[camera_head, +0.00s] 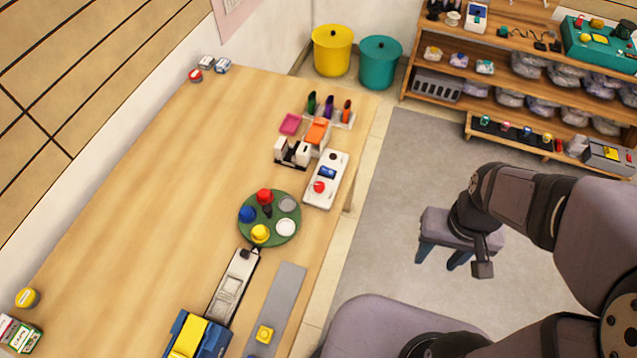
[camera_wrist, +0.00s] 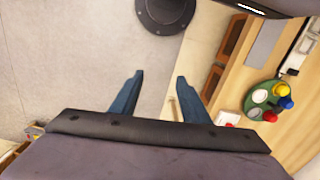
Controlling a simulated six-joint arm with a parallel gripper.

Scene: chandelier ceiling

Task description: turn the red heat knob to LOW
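The red knob (camera_head: 319,187) sits on the near part of a white panel (camera_head: 337,160), which also has a small blue display. The panel lies near the right edge of the wooden table. Any LOW marking is too small to read, and I cannot tell which way the knob points. My gripper (camera_head: 439,261) is off the table to the right, over the grey floor, apart from the knob. In the wrist view its two blue fingers (camera_wrist: 158,88) are spread with nothing between them. A white part with red at its edge, partly behind my gripper, may be the panel (camera_wrist: 229,117).
A round green tray (camera_head: 245,233) with coloured pieces is beside the panel. Behind the panel are a black-and-white item (camera_head: 292,152) and an orange one (camera_head: 318,131). A grey strip (camera_head: 286,292) and blue-yellow truck (camera_head: 197,338) lie nearer. The table's left middle is clear.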

